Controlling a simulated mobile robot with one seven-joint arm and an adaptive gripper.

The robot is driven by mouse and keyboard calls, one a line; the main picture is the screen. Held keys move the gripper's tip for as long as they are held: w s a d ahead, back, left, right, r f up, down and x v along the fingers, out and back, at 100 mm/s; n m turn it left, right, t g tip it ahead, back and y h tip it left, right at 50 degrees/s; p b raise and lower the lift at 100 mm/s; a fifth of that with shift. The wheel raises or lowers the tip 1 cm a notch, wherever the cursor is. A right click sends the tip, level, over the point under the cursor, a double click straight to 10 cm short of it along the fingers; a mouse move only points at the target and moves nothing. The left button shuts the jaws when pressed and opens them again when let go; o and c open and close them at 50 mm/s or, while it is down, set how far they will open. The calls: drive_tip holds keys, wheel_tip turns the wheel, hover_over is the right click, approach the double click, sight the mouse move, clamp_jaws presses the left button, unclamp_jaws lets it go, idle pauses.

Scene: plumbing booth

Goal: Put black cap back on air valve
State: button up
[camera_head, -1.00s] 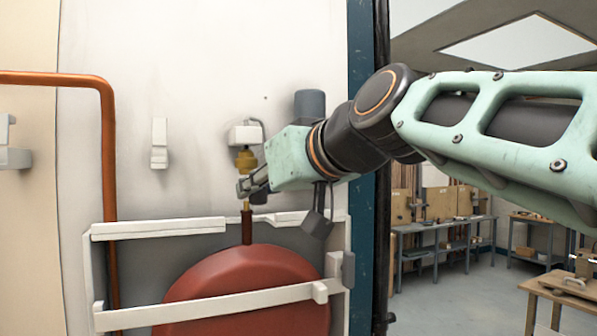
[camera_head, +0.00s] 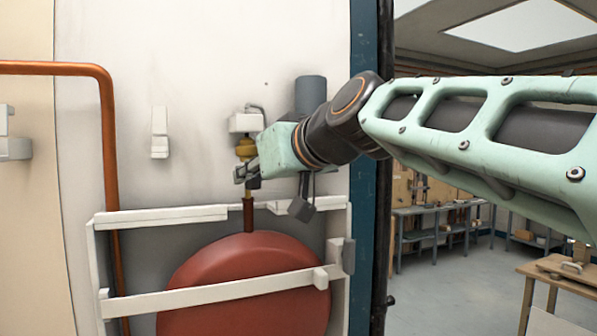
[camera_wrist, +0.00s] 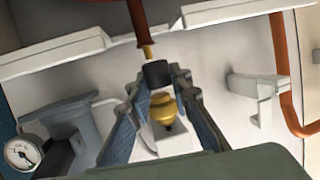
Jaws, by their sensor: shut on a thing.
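My gripper (camera_head: 246,175) reaches in from the right below a brass fitting (camera_head: 246,149) that hangs under a white box (camera_head: 245,122). In the wrist view, where the scene appears upside down, my gripper (camera_wrist: 157,76) is shut on the black cap (camera_wrist: 157,73). The cap sits between the brass fitting (camera_wrist: 164,108) and a thin brass stem (camera_wrist: 149,51) on the red-brown pipe (camera_wrist: 142,22). The stem's end lies close to the cap. I cannot tell whether they touch. In the head view, the fingers largely hide the cap.
A red round vessel (camera_head: 245,290) stands below, behind a white frame (camera_head: 220,292). A copper pipe (camera_head: 107,170) runs down on the left. A gauge (camera_wrist: 22,154) and grey cylinder (camera_wrist: 70,118) are near my gripper in the wrist view. A white bracket (camera_head: 160,133) is on the wall.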

drive_tip(key=shift+w+a+p, duration=0.2)
drive_tip(key=shift+w+a, duration=0.1)
drive_tip(key=shift+w, duration=0.3)
drive_tip(key=shift+w+a+p, duration=0.25)
drive_tip(key=shift+w+a, duration=0.05)
drive_tip(key=shift+w, duration=0.35)
drive_tip(key=shift+w+a+p, duration=0.2)
drive_tip(key=shift+w+a, duration=0.1)
drive_tip(key=shift+w, duration=0.3)
drive_tip(key=shift+f, duration=0.1)
drive_tip(key=shift+f+b, duration=1.05)
drive_tip(key=shift+b, duration=0.4)
drive_tip(key=o, duration=0.9)
